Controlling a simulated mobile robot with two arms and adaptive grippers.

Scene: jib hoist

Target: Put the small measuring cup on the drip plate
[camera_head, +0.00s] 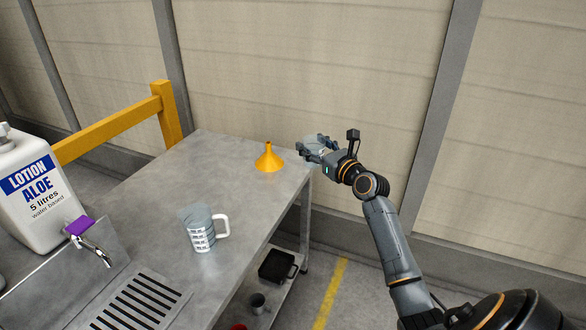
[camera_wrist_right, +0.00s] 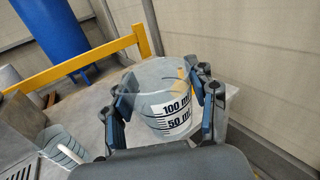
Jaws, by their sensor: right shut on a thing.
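The small measuring cup (camera_wrist_right: 168,108) is clear, with black marks at 50 and 100 ml on a white band. My right gripper (camera_wrist_right: 165,98) is shut on its sides. In the head view, my right gripper (camera_head: 307,149) is at the far right end of the metal table, and it partly hides the clear cup (camera_head: 316,140). The drip plate (camera_head: 137,303), with dark slots, lies at the near left of the table, well away from the held cup. My left gripper is in neither view.
A larger measuring jug (camera_head: 203,232) with a white handle stands mid-table. An orange funnel (camera_head: 268,160) stands near the far end. A tap (camera_head: 94,248) and a white lotion bottle (camera_head: 36,195) are at left. A lower shelf (camera_head: 262,297) holds dark items.

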